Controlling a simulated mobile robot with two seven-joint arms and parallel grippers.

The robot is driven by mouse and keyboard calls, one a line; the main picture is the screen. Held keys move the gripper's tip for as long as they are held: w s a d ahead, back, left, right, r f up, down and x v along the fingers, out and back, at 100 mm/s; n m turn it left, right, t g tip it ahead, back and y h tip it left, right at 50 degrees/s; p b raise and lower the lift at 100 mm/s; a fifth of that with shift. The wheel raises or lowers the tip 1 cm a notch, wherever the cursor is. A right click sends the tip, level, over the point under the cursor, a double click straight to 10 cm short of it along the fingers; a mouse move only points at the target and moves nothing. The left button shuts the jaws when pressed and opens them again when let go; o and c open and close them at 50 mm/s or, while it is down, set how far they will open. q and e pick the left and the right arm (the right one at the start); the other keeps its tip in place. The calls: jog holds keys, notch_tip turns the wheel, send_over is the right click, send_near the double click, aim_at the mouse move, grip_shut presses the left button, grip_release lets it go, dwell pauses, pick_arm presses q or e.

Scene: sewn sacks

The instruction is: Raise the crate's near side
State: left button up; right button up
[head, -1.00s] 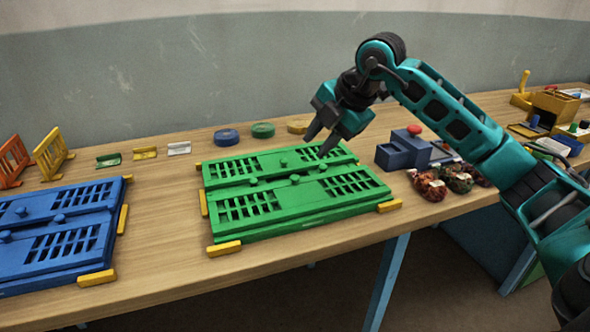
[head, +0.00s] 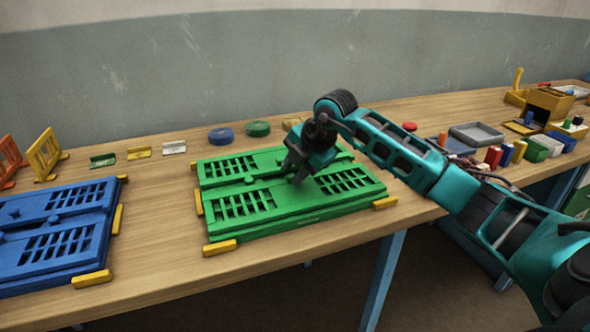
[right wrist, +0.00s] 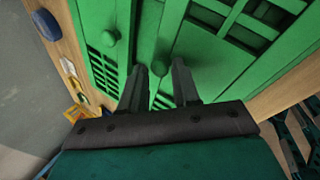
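The green crate (head: 296,211) lies folded flat on the table, its slatted panels down, with small round knobs near its middle seam. It fills most of the right wrist view (right wrist: 215,62), where one knob (right wrist: 183,52) is just beyond the fingertips and another (right wrist: 108,38) is farther left. My right gripper (head: 291,175) points down over the crate's middle, close to the near panel's inner edge. Its two fingers (right wrist: 158,76) are apart with nothing between them. I cannot tell if the tips touch the crate. My left gripper is out of view.
Yellow corner blocks (head: 220,247) sit around the crate. A folded blue crate (head: 65,255) lies to the left. Coloured discs (head: 221,135) and small clips (head: 139,153) stand behind. Blocks and trays (head: 476,134) lie right, partly behind my arm. Bare tabletop separates the two crates.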

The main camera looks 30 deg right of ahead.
jog(key=shift+c, duration=0.3)
grip_shut()
dwell(0.3)
